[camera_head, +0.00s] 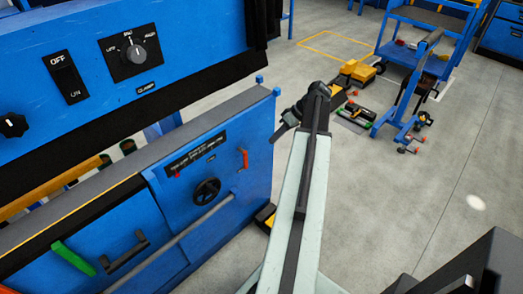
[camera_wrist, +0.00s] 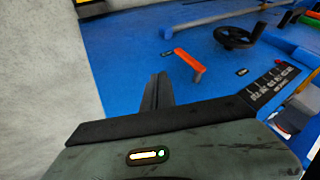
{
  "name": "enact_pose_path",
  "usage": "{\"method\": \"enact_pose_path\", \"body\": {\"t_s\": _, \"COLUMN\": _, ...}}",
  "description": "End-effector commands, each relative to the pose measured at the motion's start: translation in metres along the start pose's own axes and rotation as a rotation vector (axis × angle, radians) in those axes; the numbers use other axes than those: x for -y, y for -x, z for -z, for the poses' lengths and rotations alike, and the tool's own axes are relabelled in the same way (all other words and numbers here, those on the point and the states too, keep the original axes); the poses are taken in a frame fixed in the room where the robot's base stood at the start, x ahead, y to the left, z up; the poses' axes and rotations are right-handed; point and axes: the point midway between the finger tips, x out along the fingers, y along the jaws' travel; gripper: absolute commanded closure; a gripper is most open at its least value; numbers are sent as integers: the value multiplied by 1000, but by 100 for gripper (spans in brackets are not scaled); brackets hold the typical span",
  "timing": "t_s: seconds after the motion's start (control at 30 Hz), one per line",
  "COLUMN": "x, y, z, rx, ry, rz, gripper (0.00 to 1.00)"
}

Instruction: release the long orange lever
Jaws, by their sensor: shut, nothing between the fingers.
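The orange lever (camera_head: 243,158) is on the blue panel face, near its right end, in the head view. In the wrist view the orange lever (camera_wrist: 188,62) stands out from the panel, right of and beyond my fingertips. My gripper (camera_wrist: 160,78) is shut and empty, with its fingers close together. In the head view my gripper (camera_head: 280,133) is to the right of the lever, beside the panel's end, with a visible gap between them. I cannot judge the depth of that gap exactly.
A black handwheel (camera_head: 207,191) and a long grey bar (camera_head: 170,246) are left of and below the lever. A black label plate (camera_head: 196,152) is above. A green lever (camera_head: 74,257) is farther left.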

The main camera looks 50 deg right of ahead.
Motion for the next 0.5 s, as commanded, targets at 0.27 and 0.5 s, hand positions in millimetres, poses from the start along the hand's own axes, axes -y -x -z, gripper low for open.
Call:
{"method": "enact_pose_path", "body": {"t_s": 0.27, "x": -3, "y": -67, "z": -5, "rx": 2, "ry": 3, "rz": 1, "gripper": 100}}
{"method": "enact_pose_path", "body": {"t_s": 0.5, "x": 16, "y": -101, "z": -1, "rx": 3, "ry": 3, "rz": 2, "gripper": 100}}
